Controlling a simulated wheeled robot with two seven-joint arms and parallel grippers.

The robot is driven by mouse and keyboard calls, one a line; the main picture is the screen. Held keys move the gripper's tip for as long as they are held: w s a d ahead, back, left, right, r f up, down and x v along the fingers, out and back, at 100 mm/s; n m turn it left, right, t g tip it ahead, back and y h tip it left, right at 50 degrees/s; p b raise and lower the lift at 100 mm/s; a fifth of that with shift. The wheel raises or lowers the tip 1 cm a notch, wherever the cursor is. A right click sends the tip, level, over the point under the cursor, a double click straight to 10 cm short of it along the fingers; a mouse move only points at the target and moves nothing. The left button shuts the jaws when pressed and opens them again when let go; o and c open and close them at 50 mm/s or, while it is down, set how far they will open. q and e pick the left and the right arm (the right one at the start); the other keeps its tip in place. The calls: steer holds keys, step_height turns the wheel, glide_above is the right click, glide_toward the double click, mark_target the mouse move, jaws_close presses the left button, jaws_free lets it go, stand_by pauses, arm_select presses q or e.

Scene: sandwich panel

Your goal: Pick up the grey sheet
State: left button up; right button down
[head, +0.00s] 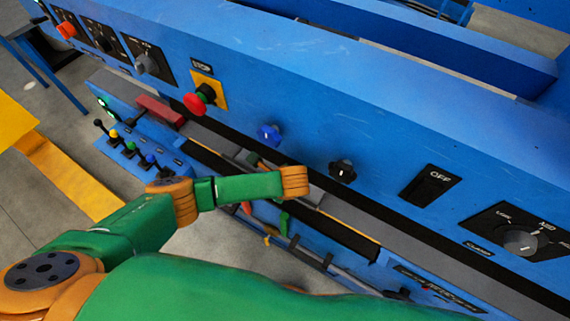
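I cannot make out the grey sheet for certain. Flat grey surfaces (212,140) lie in the long slot below the blue panel, and I cannot tell whether one of them is the sheet. My green and orange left arm (250,187) reaches in from the left across this slot. My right gripper does not show.
The blue panel (330,110) bears a red push button (195,103), a blue knob (269,133), a black knob (342,171), an OFF switch (428,188) and a rotary dial (520,241). Small levers (130,148) stand at the left on the lower ledge.

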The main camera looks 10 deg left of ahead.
arm_select(q)
jaws_close()
stand_by(1.4)
